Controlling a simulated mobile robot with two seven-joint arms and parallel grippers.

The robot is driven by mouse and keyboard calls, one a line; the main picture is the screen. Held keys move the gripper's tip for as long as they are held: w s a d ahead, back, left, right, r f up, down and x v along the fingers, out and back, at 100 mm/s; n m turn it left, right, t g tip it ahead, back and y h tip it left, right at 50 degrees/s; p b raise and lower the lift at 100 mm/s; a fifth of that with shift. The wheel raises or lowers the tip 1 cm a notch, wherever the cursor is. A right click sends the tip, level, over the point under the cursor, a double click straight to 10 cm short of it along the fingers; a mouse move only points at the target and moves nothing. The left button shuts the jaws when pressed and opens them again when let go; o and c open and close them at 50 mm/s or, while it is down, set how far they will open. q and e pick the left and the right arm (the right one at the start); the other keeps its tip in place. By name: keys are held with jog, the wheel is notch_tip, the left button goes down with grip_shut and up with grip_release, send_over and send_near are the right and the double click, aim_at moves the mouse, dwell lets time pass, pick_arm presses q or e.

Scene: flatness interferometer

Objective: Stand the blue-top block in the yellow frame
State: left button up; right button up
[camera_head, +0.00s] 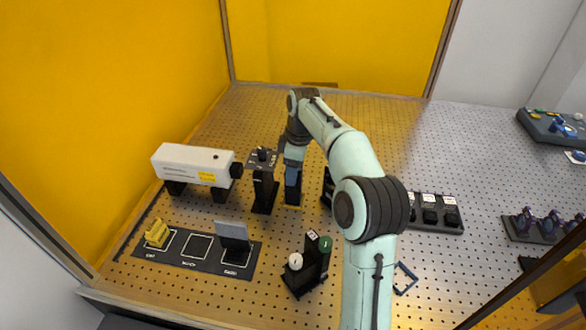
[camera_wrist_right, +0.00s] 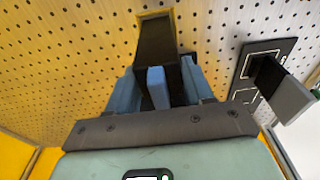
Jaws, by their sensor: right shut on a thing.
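My right gripper (camera_head: 292,168) points down over the pegboard table and is shut on the blue-top block. The block (camera_head: 292,188) is dark and looks upright below the fingers. In the right wrist view the dark block (camera_wrist_right: 157,50) reaches away from between my blue fingers (camera_wrist_right: 158,92), and its blue top (camera_wrist_right: 157,88) shows between them. The yellow frame (camera_head: 292,207) lies at the block's lower end. In the wrist view the frame (camera_wrist_right: 140,18) edges the block's far end. I cannot tell whether the block is fully seated. My left gripper is not in view.
A white laser unit (camera_head: 195,164) and a black post mount (camera_head: 264,185) stand close left of my gripper. A black tray (camera_head: 190,262) holds a yellow piece and a grey plate. A black stand (camera_head: 306,265) is in front. Several dark blocks (camera_head: 436,212) sit right.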

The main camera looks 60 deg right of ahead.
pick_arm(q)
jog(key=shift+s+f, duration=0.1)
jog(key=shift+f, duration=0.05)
pick_arm(e)
jog(key=shift+f, duration=0.25)
jog(key=o, duration=1.4)
jog(key=shift+c, duration=0.2)
jog(key=shift+r+p, duration=1.35)
jog(key=shift+r, duration=0.75)
jog(key=shift+r+p, duration=0.85)
jog(key=shift+r, duration=0.55)
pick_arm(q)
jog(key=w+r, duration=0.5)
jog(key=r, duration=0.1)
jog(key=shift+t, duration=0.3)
pick_arm(e)
jog(key=shift+s, duration=0.1)
